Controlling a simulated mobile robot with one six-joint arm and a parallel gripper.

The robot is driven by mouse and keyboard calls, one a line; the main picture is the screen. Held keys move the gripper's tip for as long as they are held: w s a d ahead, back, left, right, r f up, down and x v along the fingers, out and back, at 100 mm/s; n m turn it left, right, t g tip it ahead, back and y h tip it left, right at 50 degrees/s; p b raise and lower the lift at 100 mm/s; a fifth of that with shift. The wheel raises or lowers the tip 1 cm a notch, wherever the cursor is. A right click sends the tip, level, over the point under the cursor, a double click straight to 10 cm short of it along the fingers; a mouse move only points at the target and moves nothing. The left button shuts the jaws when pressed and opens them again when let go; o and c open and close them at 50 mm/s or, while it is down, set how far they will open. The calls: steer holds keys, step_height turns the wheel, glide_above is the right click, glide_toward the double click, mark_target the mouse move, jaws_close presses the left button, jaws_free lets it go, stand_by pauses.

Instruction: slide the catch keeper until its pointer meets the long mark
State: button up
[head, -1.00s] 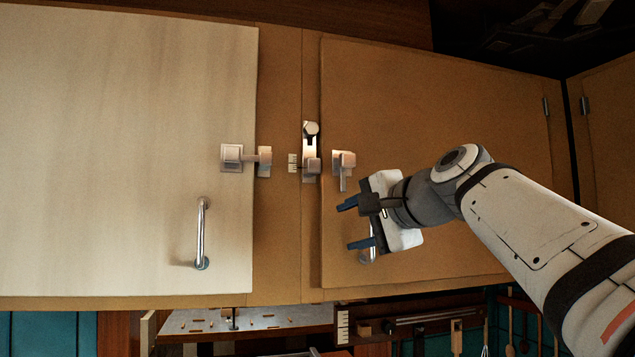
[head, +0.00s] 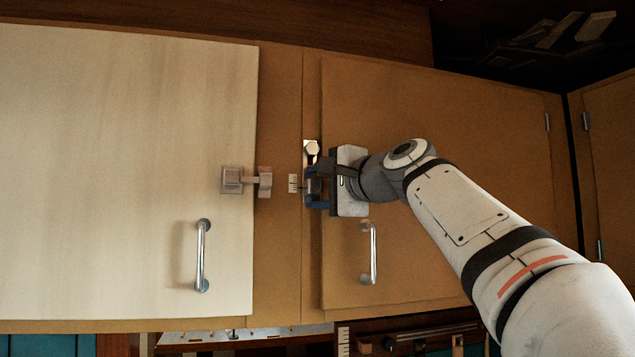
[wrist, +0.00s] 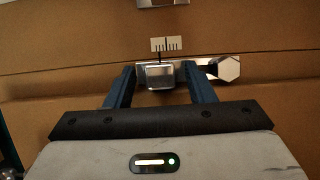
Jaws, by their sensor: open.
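The catch keeper (wrist: 160,76) is a small silver block on a metal plate, seen in the wrist view. A thin dark pointer (wrist: 159,57) rises from it to the lower edge of a white scale (wrist: 165,44), toward the scale's left part. I cannot tell clearly which mark is the long one. My gripper (wrist: 160,71) is open, with one blue finger on each side of the keeper; a small gap shows at each side. In the head view my gripper (head: 309,187) hides most of the keeper, and the scale (head: 293,183) shows to its left.
A hexagonal knob (wrist: 229,68) sits on the plate, just right of the right finger. In the head view a latch (head: 247,181) is on the pale left door (head: 120,170). Bar handles are on the left door (head: 202,256) and right door (head: 370,253).

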steer(key=shift+c, duration=0.3)
jaws_close()
stand_by(0.3)
